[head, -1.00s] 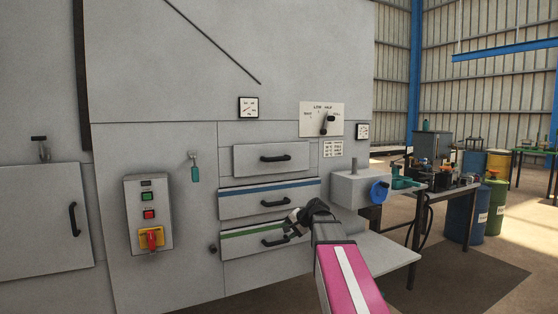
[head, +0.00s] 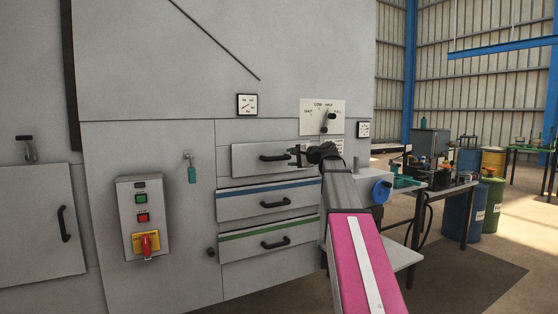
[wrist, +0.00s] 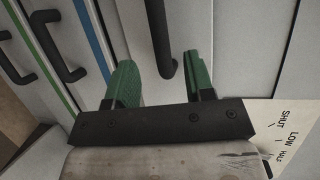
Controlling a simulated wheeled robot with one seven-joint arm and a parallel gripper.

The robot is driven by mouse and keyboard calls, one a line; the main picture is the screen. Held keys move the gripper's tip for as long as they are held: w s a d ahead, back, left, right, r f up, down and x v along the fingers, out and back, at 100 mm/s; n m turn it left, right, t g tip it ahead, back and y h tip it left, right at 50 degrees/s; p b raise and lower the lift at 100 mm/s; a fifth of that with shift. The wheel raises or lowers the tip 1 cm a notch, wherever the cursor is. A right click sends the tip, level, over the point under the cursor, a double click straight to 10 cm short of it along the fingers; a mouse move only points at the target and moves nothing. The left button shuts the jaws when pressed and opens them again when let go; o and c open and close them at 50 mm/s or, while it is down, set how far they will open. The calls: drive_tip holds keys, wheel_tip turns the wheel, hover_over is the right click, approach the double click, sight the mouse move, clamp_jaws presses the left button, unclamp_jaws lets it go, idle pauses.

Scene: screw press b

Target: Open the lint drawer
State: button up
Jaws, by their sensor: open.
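Three drawers are set in the grey machine front. None carries a label I can read as lint. The top plain drawer (head: 250,158) has a black bar handle (head: 274,158), also in the wrist view (wrist: 158,35). Below it are a blue-striped drawer (head: 240,208) and a green-striped drawer (head: 240,246), each with a black handle. All three look shut. My gripper (head: 295,156) is open at the right end of the top handle. In the wrist view its green-padded fingers (wrist: 160,82) lie either side of that handle's end; I cannot tell if they touch.
A control box (head: 142,218) with buttons and a red switch is at left. A lever plate (head: 322,116) and gauge (head: 247,105) are above the drawers. A grey box with a blue knob (head: 381,191) stands to the right, by a cluttered bench (head: 440,184).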

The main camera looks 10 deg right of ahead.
sight(281, 158)
drive_tip(key=x, duration=0.7)
drive_tip(key=shift+w+a, duration=0.2)
clamp_jaws()
